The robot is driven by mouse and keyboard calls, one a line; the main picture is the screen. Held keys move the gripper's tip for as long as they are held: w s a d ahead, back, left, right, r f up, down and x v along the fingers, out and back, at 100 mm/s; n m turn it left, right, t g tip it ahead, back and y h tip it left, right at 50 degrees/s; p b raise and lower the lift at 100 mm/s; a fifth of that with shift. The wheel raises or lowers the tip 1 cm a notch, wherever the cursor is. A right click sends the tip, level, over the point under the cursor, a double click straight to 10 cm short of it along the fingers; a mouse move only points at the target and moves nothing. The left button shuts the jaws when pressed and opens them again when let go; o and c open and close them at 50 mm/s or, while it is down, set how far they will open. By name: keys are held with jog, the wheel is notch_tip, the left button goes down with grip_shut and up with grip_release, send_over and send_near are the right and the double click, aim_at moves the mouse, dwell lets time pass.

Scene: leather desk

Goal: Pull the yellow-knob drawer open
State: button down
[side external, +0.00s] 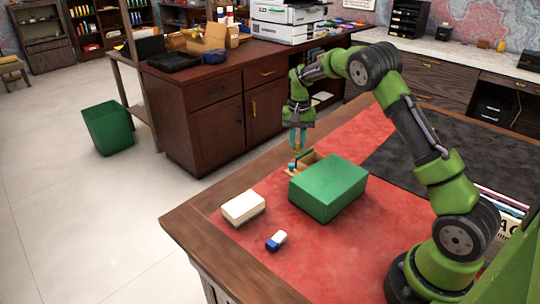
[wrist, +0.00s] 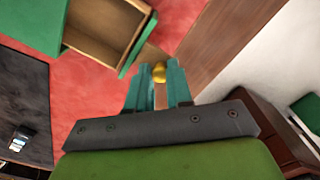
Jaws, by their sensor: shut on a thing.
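The green drawer box (side external: 328,188) stands on the red desk mat. One drawer (wrist: 105,22) is pulled out, showing its bare brown inside and a green front panel (wrist: 138,46) in the wrist view. In the side view this drawer (side external: 305,162) juts from the box's far left side. My gripper (side external: 297,148) points down just beyond the drawer's outer end. In the wrist view its teal fingers (wrist: 159,78) are closed around the yellow knob (wrist: 159,71). The knob's join to the drawer front is hard to make out. A small blue spot (side external: 292,166) shows near the drawer.
A white block (side external: 243,207) and a blue-and-white eraser (side external: 276,240) lie on the red mat (side external: 330,245) in front of the box. The wooden desk edge (side external: 225,262) runs along the left. A dark mat (side external: 405,150) lies behind the box.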

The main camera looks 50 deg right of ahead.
jog(key=shift+w, duration=0.6)
jog(key=c, duration=1.3)
grip_release()
jog(key=shift+r, duration=0.1)
notch_tip(320, 180, up, 17)
